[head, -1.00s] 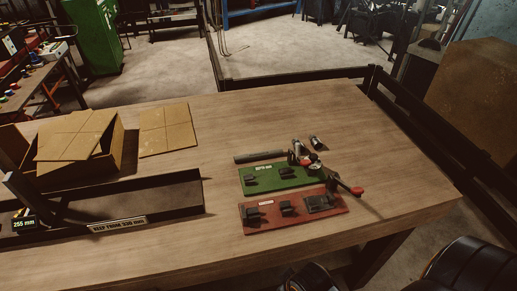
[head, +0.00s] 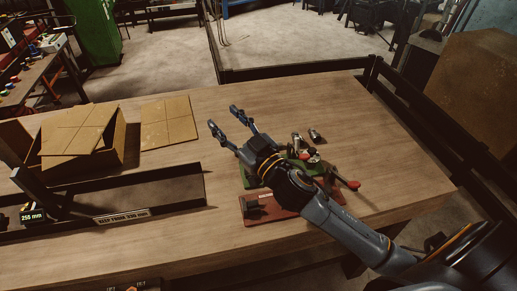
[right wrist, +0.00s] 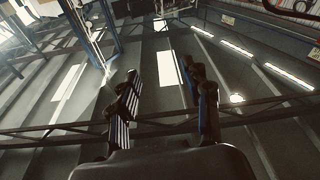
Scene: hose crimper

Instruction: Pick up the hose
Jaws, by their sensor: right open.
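My right gripper (head: 224,117) is open and empty above the table, its two fingers spread and pointing to the back left. In the right wrist view the open fingers (right wrist: 162,80) show with nothing between them, and the camera faces the ceiling. The hose, a dark straight tube seen earlier along the back edge of the green plate (head: 245,182), is now hidden behind my right gripper and wrist. My left gripper is not in view.
A red plate (head: 252,217) with black blocks lies in front of the green one, partly covered by my arm. A small metal fitting (head: 315,136) and a red-tipped lever (head: 353,184) are to the right. A black tray (head: 180,190) and cardboard box (head: 115,157) stand left.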

